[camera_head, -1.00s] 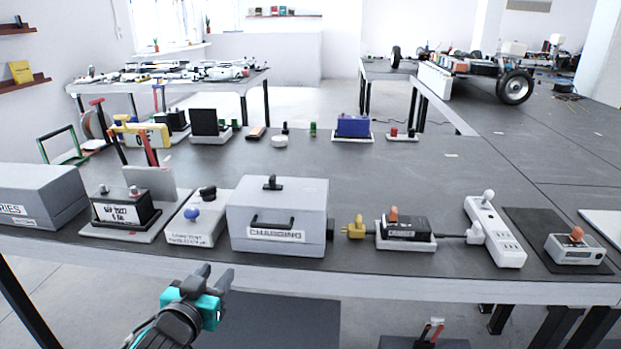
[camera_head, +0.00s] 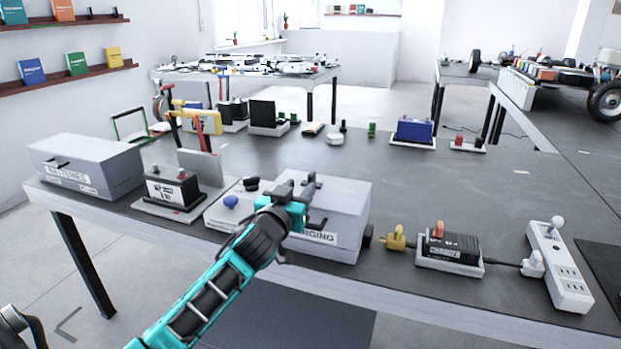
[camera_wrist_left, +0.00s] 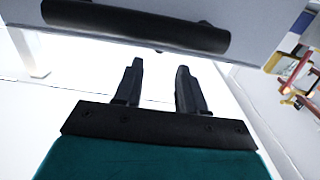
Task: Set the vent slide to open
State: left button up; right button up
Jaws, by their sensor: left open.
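A grey box labelled "CHARGING" (camera_head: 345,215) stands near the table's front edge in the head view. A black knob (camera_head: 311,178) shows on its lid, partly mixed with my fingers; I cannot tell whether it is the vent slide, nor its setting. My left gripper (camera_head: 298,188) is open and empty, in front of the box and covering part of its front and label. In the left wrist view, the two fingers (camera_wrist_left: 158,88) are apart with nothing between them. A black bar handle (camera_wrist_left: 135,25) on a grey face lies just beyond the fingertips. My right gripper is not in view.
Left of the box are a pale panel with a blue knob (camera_head: 231,202), a black battery unit (camera_head: 172,188) and a grey "BATTERIES" box (camera_head: 85,165). To the right are a yellow plug (camera_head: 396,238), a black charger (camera_head: 452,246) and a white power strip (camera_head: 558,265).

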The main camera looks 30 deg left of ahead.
aim_at(310, 177)
pick_arm(q)
jog(key=x, duration=0.7)
jog(key=shift+d, duration=0.1)
grip_shut()
dwell(0.5)
